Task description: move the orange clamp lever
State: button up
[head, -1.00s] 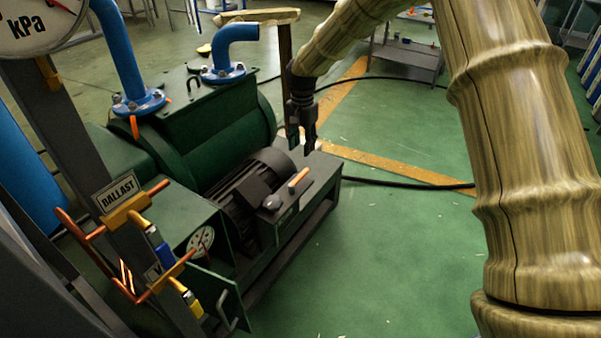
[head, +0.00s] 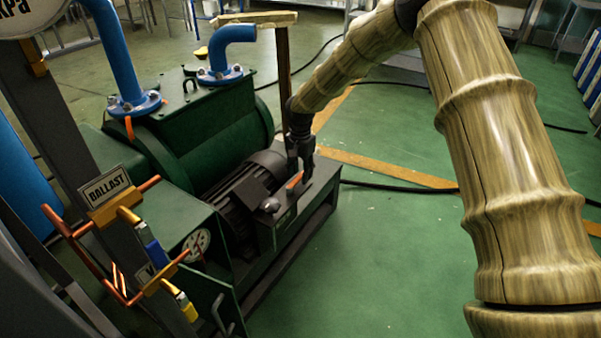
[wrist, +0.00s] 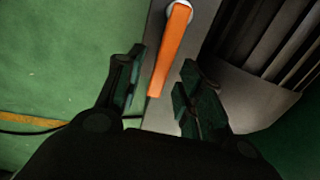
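The orange clamp lever (wrist: 170,52) shows clearly in the wrist view, pivoting from a round pale hub (wrist: 180,10) on a grey metal surface. In the head view the lever (head: 295,180) sits on top of the box at the motor's end, partly hidden by my gripper. My gripper (wrist: 158,98) is open, with one finger on each side of the lever's free end. A gap shows between the lever and each finger in the wrist view. In the head view my gripper (head: 301,172) points down at the lever. I cannot tell its exact height above the surface.
The green pump (head: 200,120) with blue pipes (head: 112,50) stands behind and left. The black finned motor (head: 245,185) is beside the lever. A wooden post (head: 283,75) stands close behind my gripper. The BALLAST sign (head: 107,187) and copper pipes are at left. Green floor is free at right.

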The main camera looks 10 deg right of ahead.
grip_shut()
